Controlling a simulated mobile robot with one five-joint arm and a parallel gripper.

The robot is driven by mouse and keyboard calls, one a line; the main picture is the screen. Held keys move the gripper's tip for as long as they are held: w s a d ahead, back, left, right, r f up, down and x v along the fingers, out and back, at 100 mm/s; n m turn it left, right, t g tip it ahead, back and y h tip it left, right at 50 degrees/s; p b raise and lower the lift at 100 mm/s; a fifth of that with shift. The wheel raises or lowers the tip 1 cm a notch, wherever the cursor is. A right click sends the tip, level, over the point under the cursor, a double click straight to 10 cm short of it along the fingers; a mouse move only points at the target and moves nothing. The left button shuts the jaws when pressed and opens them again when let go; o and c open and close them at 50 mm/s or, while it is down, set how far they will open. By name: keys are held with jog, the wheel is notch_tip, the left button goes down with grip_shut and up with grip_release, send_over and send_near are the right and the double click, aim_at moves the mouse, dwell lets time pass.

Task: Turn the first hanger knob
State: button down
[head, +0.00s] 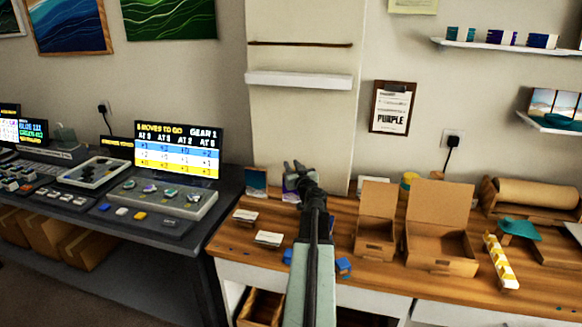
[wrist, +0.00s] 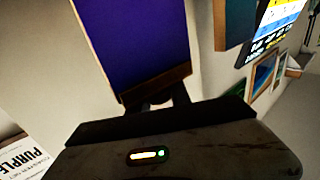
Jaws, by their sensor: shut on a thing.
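A row of round knobs (head: 149,188) sits on the grey control console (head: 120,207) below a lit screen (head: 179,150) at the left in the head view. I cannot tell which is the first hanger knob. My gripper (head: 296,170) is at the back of the wooden bench, in front of the pale wall panel, well to the right of the console. In the wrist view my gripper (wrist: 160,98) is shut on the lower wooden edge of a purple panel (wrist: 135,40). In the head view only a small purple part shows beside the jaws.
The wooden bench (head: 345,262) holds an open cardboard box (head: 441,241), a smaller box (head: 376,225) and a yellow-and-white bar (head: 501,261). A white ledge (head: 300,80) and a brown rail (head: 300,44) are on the wall panel. A gap separates bench and console table.

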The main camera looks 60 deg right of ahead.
jog(key=shift+s+d+m+g+h, duration=0.15)
jog(key=shift+s+m+g+h, duration=0.55)
jog(key=shift+m+g, duration=1.9)
jog(key=shift+s+d+m+g+h, duration=0.25)
jog(key=shift+m+g+h, duration=1.25)
jog(key=shift+g, duration=2.05)
jog(key=shift+s+d+m+g+h, duration=0.1)
jog(key=shift+s+m+g+h, duration=0.5)
jog(key=shift+m+g, duration=2.15)
jog(key=shift+n+g, duration=0.25)
jog(key=shift+g, duration=0.25)
jog(key=c, duration=1.2)
grip_release()
jog(key=shift+o, duration=0.2)
